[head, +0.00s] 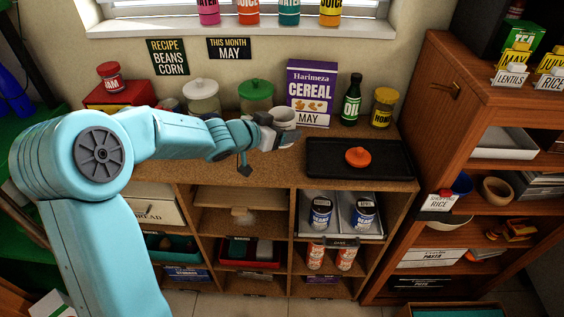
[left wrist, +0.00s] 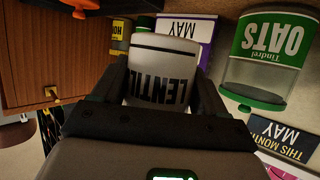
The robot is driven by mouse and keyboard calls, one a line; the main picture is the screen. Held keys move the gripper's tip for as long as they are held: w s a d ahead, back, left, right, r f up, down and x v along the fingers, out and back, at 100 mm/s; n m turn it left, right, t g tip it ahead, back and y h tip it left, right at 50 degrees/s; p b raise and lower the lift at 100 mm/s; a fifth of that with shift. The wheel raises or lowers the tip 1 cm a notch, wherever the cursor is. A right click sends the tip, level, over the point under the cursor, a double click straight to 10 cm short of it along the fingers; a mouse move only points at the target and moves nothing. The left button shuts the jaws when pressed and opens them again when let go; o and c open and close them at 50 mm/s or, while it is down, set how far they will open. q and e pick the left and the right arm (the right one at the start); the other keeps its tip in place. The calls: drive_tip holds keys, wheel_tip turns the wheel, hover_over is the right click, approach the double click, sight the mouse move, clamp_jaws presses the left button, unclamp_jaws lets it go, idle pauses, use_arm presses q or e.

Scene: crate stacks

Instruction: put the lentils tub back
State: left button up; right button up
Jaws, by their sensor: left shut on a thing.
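The lentils tub (head: 284,117) is a pale, cup-like tub in my left gripper (head: 277,133), above the wooden counter and in front of the cereal box. In the left wrist view the tub (left wrist: 160,68) shows its "LENTIL" lettering upside down, between the two dark fingers of the gripper (left wrist: 160,95). The fingers are shut on its sides. The gripper hides part of the tub, and I cannot tell whether it touches the counter. A "LENTILS" card (head: 511,79) stands on the right cabinet beside a "RICE" card. My right gripper is in neither view.
The cereal box (head: 311,95), oil bottle (head: 351,100) and honey jar (head: 384,107) stand at the back. A green-lidded oats jar (head: 256,97) stands left of the tub. A black tray (head: 327,168) with an orange lid (head: 358,157) lies on the right. Open shelves are below.

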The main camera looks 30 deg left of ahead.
use_arm(q)
wheel_tip(320, 180, down, 2)
drive_tip(key=shift+s+d+f, duration=0.1)
drive_tip(key=shift+f, duration=0.05)
wheel_tip(320, 180, down, 5)
drive_tip(key=shift+r+b, duration=0.2)
drive_tip(key=shift+b, duration=0.8)
drive_tip(key=shift+r, duration=0.1)
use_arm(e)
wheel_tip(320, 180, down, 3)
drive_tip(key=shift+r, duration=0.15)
use_arm(q)
drive_tip(key=shift+f, duration=0.3)
drive_tip(key=o, duration=1.1)
drive_tip(key=shift+r, duration=0.1)
